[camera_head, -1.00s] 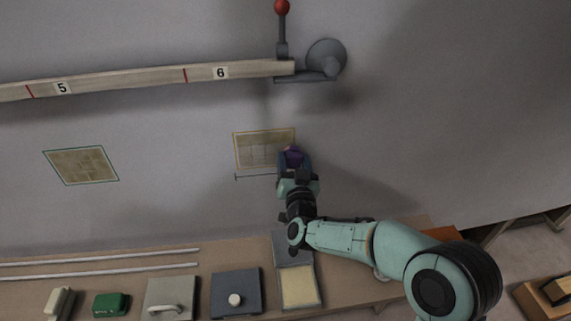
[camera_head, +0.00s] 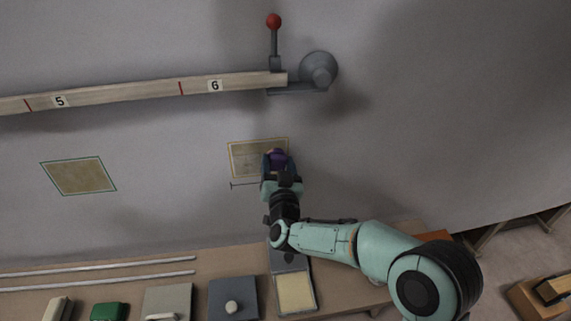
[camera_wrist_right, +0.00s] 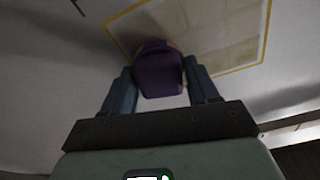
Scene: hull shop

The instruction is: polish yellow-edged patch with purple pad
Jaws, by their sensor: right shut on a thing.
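The yellow-edged patch (camera_head: 246,157) is a tan rectangle on the grey hull wall, above the bench. It also shows in the right wrist view (camera_wrist_right: 228,40), with its yellow border. My right gripper (camera_head: 278,170) is shut on the purple pad (camera_head: 278,157), which shows between the two fingers in the right wrist view (camera_wrist_right: 158,72). The pad is over the right part of the patch and hides some of it. Whether the pad touches the surface I cannot tell. My left gripper is not in view.
A green-edged patch (camera_head: 79,176) lies to the left. A wooden batten (camera_head: 135,93) with a red-knobbed lever (camera_head: 274,22) crosses above. The bench (camera_head: 215,262) below holds a green block (camera_head: 108,311), a dark plate with a knob (camera_head: 233,298) and an open box (camera_head: 295,292).

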